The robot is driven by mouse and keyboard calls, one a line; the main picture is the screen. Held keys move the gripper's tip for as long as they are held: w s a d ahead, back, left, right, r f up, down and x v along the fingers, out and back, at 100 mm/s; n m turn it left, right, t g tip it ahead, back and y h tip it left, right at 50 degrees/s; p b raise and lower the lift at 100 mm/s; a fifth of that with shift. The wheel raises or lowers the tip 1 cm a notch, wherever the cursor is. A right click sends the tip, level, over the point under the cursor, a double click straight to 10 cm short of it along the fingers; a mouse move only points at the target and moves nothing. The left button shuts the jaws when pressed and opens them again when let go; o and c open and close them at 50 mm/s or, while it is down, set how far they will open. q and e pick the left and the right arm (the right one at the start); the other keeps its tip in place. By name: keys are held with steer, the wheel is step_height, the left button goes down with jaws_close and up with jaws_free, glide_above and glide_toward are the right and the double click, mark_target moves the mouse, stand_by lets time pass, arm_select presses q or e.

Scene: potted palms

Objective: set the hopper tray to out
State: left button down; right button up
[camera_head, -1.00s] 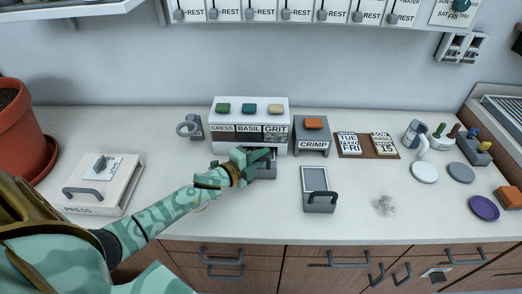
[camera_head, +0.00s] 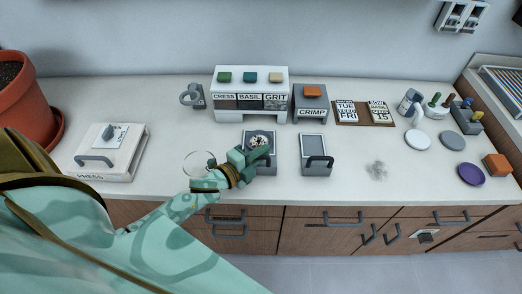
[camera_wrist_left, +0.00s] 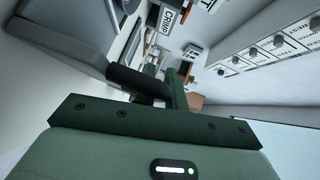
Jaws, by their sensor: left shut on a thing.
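The hopper (camera_head: 250,78) is a white box on the counter with green, teal and tan buttons and CRESS, BASIL and GRIT labels. The grey hopper tray (camera_head: 268,168) lies on the counter in front of the hopper, clear of its opening, with a speckled heap in it. My left gripper (camera_head: 257,156) is shut on the tray's dark handle and hides part of the tray. In the left wrist view the dark handle (camera_wrist_left: 138,83) shows at the green fingers. My right gripper is not in view.
A second grey tray (camera_head: 313,143) stands close to the right, before the CRIMP box (camera_head: 311,104). A white press (camera_head: 110,152) and a red pot (camera_head: 25,100) stand at left. Discs and small tools stand at right.

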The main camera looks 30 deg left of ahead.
arm_select(q)
steer(key=shift+s+d+f, duration=0.1)
steer(key=shift+f, duration=0.1)
steer(key=c, duration=1.8)
jaws_free()
steer(key=o, duration=0.3)
steer(key=shift+s+r, duration=0.15)
steer(key=shift+o, duration=0.2)
steer(key=v, duration=1.6)
steer(key=shift+s+p, duration=0.15)
steer(key=shift+p, duration=0.3)
